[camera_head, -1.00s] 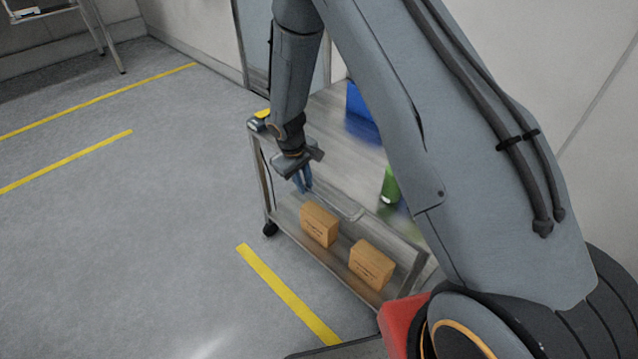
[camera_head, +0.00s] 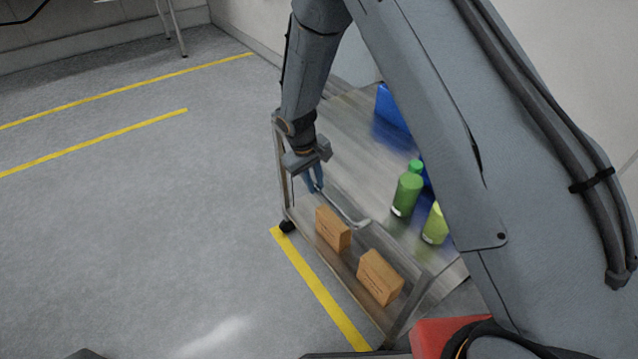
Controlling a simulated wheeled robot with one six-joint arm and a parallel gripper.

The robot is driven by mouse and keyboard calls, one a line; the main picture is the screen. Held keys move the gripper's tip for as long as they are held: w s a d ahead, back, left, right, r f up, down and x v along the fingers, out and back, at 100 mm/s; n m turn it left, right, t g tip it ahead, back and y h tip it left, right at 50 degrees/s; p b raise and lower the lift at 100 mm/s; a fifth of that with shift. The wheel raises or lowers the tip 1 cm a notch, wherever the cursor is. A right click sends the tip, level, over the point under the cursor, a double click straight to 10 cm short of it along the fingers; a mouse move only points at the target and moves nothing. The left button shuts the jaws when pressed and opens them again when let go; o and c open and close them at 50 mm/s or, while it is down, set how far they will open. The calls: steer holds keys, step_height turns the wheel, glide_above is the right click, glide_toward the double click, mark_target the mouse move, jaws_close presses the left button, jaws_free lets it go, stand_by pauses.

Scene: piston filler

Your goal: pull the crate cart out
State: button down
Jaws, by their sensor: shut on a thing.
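The crate cart (camera_head: 391,328) is a grey metal trolley standing in the middle of the head view, with an upper deck and a lower shelf. A bent grey handle (camera_head: 347,212) sticks out on its near side. My gripper (camera_head: 316,187) has blue fingers and is at the handle's upper left end, shut on it. The fingertips' exact contact is small and hard to see. My arm hides part of the cart's right side.
Two brown boxes (camera_head: 333,229) (camera_head: 380,277) sit on the lower shelf. Green bottles (camera_head: 406,194) (camera_head: 435,224) and a blue container (camera_head: 391,108) stand on top. A yellow floor line (camera_head: 318,288) runs along the near side. Open floor lies left; a wall rises right.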

steer(key=c, duration=1.6)
jaws_free()
steer(key=shift+c, duration=0.2)
steer(key=shift+r, duration=0.1)
step_height(320, 180, up, 8)
steer(key=a+b, duration=0.1)
steer(key=shift+s+a+f, duration=0.15)
steer(key=shift+s+f, duration=0.1)
steer(key=shift+s, duration=0.15)
